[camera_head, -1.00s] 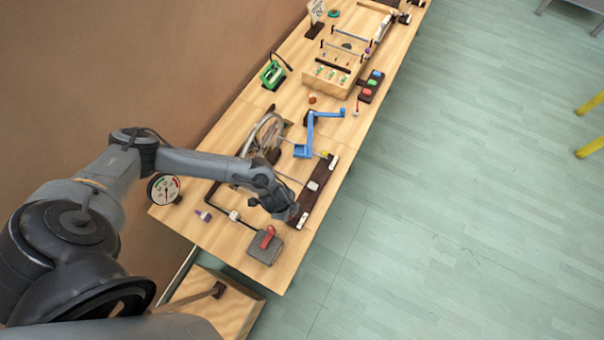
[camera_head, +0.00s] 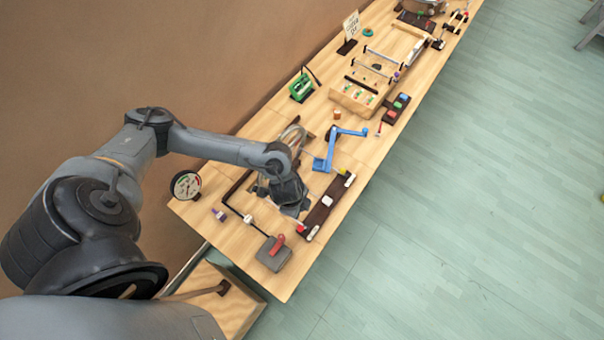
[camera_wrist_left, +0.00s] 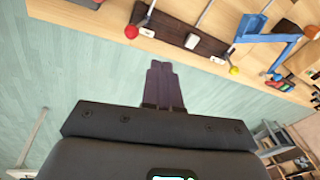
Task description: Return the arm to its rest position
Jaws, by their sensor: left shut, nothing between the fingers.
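My left arm comes in from the left in the head view and reaches over the near part of the wooden bench (camera_head: 240,235). My left gripper (camera_head: 293,208) hangs near the dark slotted board (camera_head: 318,214). In the wrist view its dark fingers (camera_wrist_left: 162,80) are together with nothing between them. The slotted board (camera_wrist_left: 185,38) lies beyond the fingertips there, apart from them, with a red ball (camera_wrist_left: 131,31) and a yellow ball (camera_wrist_left: 234,70) at its ends. The right arm is not in view.
A blue crank-shaped piece (camera_head: 335,145) and a partly hidden wheel stand beside my wrist. A grey box with a red lever (camera_head: 275,252) sits at the near edge. A round gauge (camera_head: 186,185) is at the left.

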